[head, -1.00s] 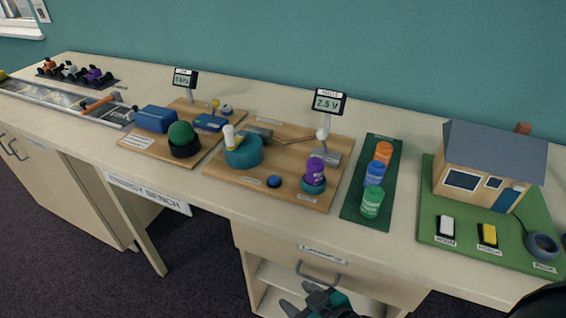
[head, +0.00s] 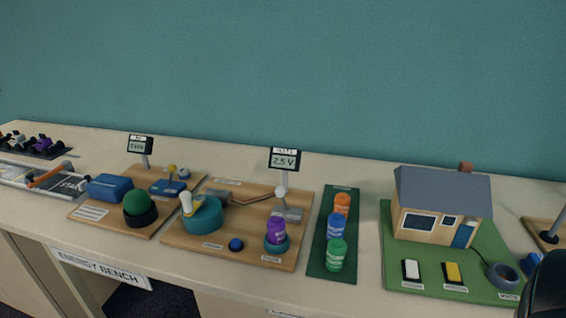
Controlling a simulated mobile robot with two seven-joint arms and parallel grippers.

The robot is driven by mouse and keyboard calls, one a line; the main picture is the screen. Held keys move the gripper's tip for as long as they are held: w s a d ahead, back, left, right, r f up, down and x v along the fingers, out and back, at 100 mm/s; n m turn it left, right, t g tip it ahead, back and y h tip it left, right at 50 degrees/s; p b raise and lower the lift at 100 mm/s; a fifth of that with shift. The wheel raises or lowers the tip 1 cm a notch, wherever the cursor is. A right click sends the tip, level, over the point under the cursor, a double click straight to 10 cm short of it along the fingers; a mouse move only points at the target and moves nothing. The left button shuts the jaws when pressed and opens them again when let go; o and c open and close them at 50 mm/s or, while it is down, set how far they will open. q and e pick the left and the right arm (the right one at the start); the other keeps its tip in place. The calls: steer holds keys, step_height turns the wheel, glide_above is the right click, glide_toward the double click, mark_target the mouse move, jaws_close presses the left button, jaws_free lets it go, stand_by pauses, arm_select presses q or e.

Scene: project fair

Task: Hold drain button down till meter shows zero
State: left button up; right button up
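A small round blue button (head: 236,244) sits near the front edge of a wooden board (head: 185,240) on the bench. Its label is too small to read. A meter (head: 284,160) on a post at the back of the same board reads 2.5 V. A purple cylinder (head: 277,230) stands upright in a teal holder to the right of the button. A teal drum with a pale handle (head: 203,215) is to the left. Nothing touches the button. Neither of my grippers is in view; a dark part, likely of my arm, shows at the lower right.
Another board at left carries a second meter (head: 141,145), a blue box (head: 110,187) and a green dome (head: 137,203). To the right are a dark green mat (head: 318,256) with orange, blue and green cylinders and a model house (head: 440,208). The front bench strip is clear.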

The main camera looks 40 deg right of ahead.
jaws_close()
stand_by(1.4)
